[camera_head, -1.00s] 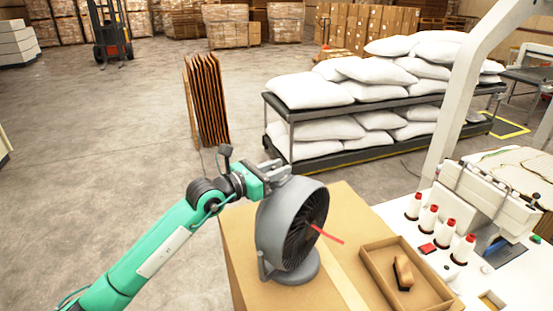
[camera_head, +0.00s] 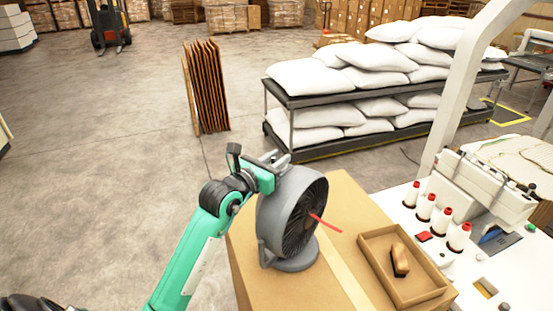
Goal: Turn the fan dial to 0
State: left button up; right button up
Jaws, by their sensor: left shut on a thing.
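A grey fan (camera_head: 290,215) stands upright on a cardboard box (camera_head: 262,290), its grille facing right with a red ribbon (camera_head: 326,223) sticking out from it. My left gripper (camera_head: 272,163) is at the top back of the fan's housing, shut on the fan dial. The dial itself is hidden by the gripper and the housing, so its setting cannot be read. My right gripper is not in view.
A shallow cardboard tray (camera_head: 372,236) holding a brush (camera_head: 400,259) lies right of the fan. A rack of white sacks (camera_head: 300,118) stands behind.

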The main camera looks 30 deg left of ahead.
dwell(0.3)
pick_arm(q)
jog(key=o, duration=0.9)
jog(key=shift+s+a+f+b, duration=0.1)
jog(key=shift+s+f+b, duration=0.05)
jog(key=shift+s+b, duration=0.35)
jog(key=shift+s+a+b, duration=0.4)
jog(key=shift+s+b, duration=0.55)
jog(key=shift+s, duration=1.15)
jog(key=shift+s+a+b, duration=0.35)
jog(key=shift+s+b, duration=0.65)
jog(key=shift+s, duration=1.05)
jog(key=shift+s+a+b, duration=0.4)
jog(key=shift+s+b, duration=0.55)
jog(key=shift+s, duration=1.15)
